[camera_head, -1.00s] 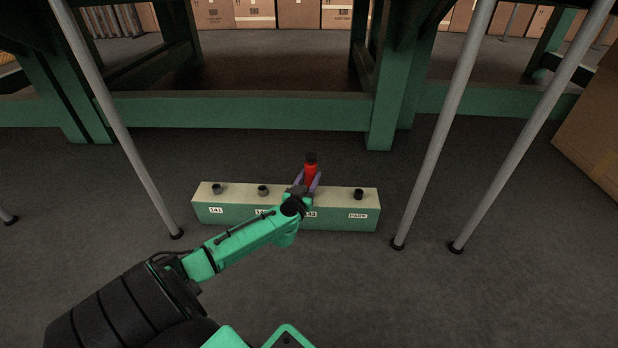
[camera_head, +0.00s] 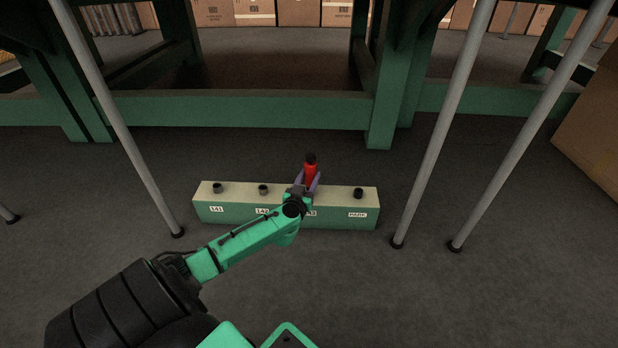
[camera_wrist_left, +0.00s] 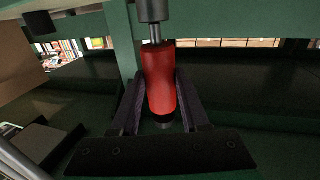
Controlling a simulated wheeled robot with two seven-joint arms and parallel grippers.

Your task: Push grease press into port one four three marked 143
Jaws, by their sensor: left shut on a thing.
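The grease press has a red body (camera_head: 310,173) with a dark top. My left gripper (camera_head: 307,184) is shut on it, with purple fingers on both sides of the body. In the left wrist view, the press (camera_wrist_left: 161,80) stands upright between the fingers, with a metal rod and dark cap above. The pale port block (camera_head: 230,206) lies below, with labels 141 and PARK readable. The press is over the third position, whose label (camera_head: 311,213) is partly hidden and ends in 43. My gripper hides that port, so I cannot tell whether the tip is inside. My right gripper is not in view.
Other dark ports stand at 141 (camera_head: 217,188), the second position (camera_head: 263,189) and PARK (camera_head: 358,193). Grey poles (camera_head: 440,130) stand left and right of the block. A green frame (camera_head: 240,108) runs behind it. A cardboard box (camera_head: 590,140) is at right.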

